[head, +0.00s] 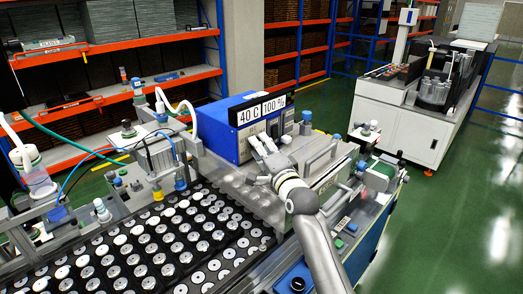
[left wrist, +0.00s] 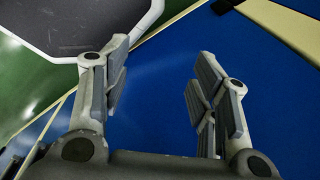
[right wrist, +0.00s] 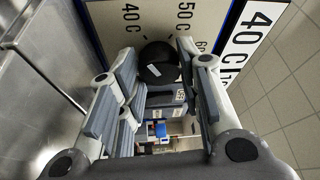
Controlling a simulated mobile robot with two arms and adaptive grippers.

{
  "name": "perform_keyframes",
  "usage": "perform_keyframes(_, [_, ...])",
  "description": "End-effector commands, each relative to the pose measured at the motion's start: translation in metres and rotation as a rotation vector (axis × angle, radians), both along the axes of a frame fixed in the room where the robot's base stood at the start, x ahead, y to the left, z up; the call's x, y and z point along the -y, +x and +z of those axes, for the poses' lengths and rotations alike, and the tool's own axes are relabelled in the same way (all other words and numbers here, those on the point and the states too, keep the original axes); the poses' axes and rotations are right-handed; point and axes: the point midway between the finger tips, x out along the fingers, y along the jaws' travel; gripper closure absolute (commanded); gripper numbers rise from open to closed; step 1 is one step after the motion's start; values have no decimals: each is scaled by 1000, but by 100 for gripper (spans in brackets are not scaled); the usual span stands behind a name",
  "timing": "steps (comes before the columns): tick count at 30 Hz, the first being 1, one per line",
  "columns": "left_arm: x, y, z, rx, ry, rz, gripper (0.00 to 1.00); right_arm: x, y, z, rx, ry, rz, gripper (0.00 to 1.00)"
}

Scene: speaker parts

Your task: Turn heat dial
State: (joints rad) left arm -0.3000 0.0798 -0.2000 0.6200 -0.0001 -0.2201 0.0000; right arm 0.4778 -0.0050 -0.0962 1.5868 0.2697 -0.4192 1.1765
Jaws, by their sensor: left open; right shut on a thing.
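The heat dial (right wrist: 158,64) is a round black knob on a pale panel marked 40 C, 50 C and 60. It shows in the right wrist view between the tips of my right gripper (right wrist: 158,75), which is shut on it. A small pale mark shows on the knob; I cannot tell which setting it reads. In the head view my right gripper (head: 260,147) is at the front of the blue box (head: 222,143) and hides the dial. My left gripper (left wrist: 165,80) is open and empty in front of a blue surface, and is not in the head view.
White signs reading 40 C (head: 249,114) and 100 % (head: 274,104) stand on the blue box. A black tray (head: 110,287) of round speaker parts lies at front left. A metal fixture is close right of the box. Orange shelves stand behind; green floor is clear at right.

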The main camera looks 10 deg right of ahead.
Motion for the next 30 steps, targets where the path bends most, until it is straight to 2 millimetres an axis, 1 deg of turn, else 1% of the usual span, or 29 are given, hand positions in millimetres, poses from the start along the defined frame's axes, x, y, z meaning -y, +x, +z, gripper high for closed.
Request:
perform_keyframes(1, [0, 0, 0, 0, 0, 0, 45, -1, 0, -2, -4, -2, 1, 91])
perform_keyframes(9, [0, 0, 0, 0, 0, 0, 45, -1, 0, -2, -5, -2, 2, 91])
perform_keyframes(10, [0, 0, 0, 0, 0, 0, 45, -1, 0, -2, -5, -2, 2, 66])
perform_keyframes(15, [0, 0, 0, 0, 0, 0, 45, -1, 0, -2, -4, -1, 1, 45])
perform_keyframes(25, [-3, -1, 0, 0, 3, 0, 45, -1, 0, 2, 0, 0, 1, 45])
perform_keyframes(28, [-2, -1, 0, -1, 2, 0, 45, -1, 0, 12, 2, 1, 1, 45])
perform_keyframes(30, [-1, -1, 0, -1, 2, 0, 45, -1, 0, 24, 2, 2, 2, 45])
